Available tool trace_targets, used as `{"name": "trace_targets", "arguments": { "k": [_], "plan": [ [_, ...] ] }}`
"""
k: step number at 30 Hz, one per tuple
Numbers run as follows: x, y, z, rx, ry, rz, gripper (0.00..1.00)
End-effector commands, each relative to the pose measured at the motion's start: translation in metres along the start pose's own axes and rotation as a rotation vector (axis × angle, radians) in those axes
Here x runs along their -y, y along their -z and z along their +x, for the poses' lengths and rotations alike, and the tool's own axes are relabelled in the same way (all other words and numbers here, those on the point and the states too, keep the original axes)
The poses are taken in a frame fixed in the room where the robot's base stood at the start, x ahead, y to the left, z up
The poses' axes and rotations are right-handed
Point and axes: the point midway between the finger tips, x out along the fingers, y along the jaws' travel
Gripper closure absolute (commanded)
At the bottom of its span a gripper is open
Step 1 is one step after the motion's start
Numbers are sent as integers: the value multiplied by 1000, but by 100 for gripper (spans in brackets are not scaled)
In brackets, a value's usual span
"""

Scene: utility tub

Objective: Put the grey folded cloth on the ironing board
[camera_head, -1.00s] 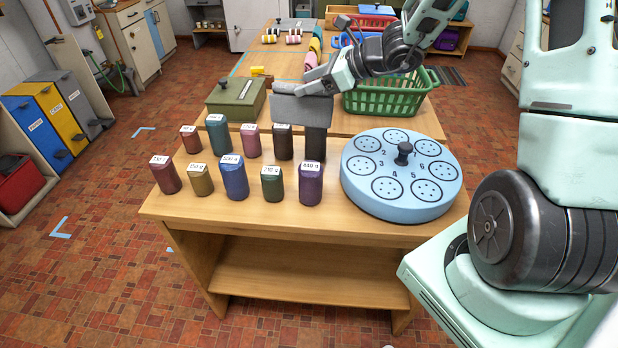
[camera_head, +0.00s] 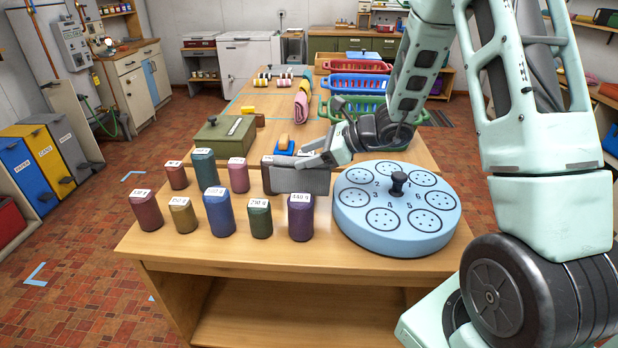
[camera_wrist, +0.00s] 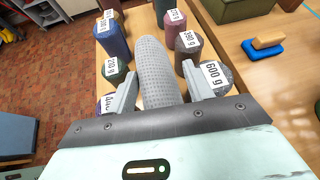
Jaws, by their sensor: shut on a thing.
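The grey folded cloth (camera_head: 305,180) is held by my gripper (camera_head: 318,160) just behind the front row of labelled weights, left of the round blue block. In the wrist view the cloth (camera_wrist: 158,70) is a textured grey roll-like fold between the two fingers of the gripper (camera_wrist: 160,98), which are shut on it. It hides parts of the back-row weights in the head view. I cannot tell whether its lower edge touches the table. I cannot make out an ironing board in either view.
Several labelled weights (camera_head: 218,210) stand close around the cloth. The round blue block (camera_head: 396,238) with a black knob is to the right. A green box (camera_head: 225,138), an orange-and-blue brush (camera_head: 285,144) and a green basket (camera_head: 345,108) are behind. The floor at left is open.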

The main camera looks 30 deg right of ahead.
Motion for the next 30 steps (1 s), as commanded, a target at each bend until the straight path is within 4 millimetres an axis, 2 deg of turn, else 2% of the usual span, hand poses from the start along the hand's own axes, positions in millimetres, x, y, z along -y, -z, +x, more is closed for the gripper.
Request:
{"name": "trace_targets", "arguments": {
  "k": [1,8,15,29,30],
  "plan": [
    [-1,8,4,-1,-1,4,99],
    [-3,24,13,1,-1,1,100],
    [-6,51,28,0,-1,1,100],
    [-6,58,32,1,1,-1,100],
    [-6,57,31,1,1,-1,39]
  ]
}}
